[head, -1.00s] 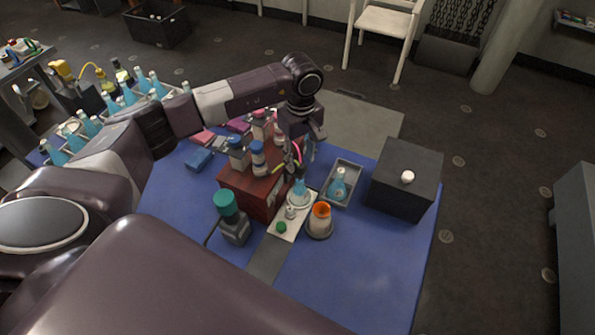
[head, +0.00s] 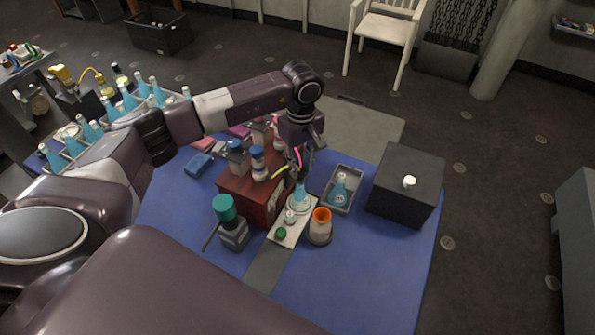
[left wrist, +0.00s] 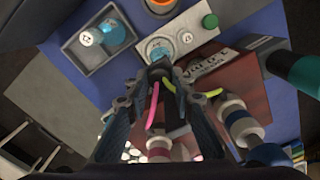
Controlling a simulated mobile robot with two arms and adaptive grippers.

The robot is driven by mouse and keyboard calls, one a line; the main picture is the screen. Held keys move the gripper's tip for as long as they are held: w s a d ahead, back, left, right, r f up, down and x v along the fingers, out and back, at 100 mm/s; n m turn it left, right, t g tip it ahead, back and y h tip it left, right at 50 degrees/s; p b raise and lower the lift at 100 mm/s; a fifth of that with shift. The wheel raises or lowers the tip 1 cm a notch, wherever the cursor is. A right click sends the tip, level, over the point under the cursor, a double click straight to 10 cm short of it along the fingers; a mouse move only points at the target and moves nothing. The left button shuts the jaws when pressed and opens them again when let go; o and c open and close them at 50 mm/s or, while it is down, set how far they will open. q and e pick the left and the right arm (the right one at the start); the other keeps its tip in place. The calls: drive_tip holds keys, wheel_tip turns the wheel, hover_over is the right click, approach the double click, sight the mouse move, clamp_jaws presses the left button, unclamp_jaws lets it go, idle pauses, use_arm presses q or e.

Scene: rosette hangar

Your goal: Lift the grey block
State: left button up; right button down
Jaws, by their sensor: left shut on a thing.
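My left gripper (head: 298,178) reaches down over the small white stand (head: 285,239) in the middle of the blue table. It is shut on what looks like the neck of a blue flask (head: 299,198), which still appears to be at the stand. In the left wrist view the fingertips (left wrist: 160,72) meet just at the flask (left wrist: 160,47), and they hide its upper part. The most block-like grey thing is a dark grey box (head: 420,205) with a white knob, at the right of the table, apart from the gripper. My right gripper is not in view.
The blue table's front right (head: 360,285) is clear.

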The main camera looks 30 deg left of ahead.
use_arm(q)
drive_tip(key=shift+r+p, duration=0.35)
drive_tip(key=shift+r, duration=0.25)
drive_tip(key=shift+r+p, duration=0.9)
drive_tip(key=shift+r, duration=1)
drive_tip(key=o, duration=0.8)
drive_tip(key=shift+o, duration=0.2)
drive_tip(key=shift+r, duration=0.1)
wheel_tip(320, 180, up, 7)
drive_tip(key=p, duration=0.3)
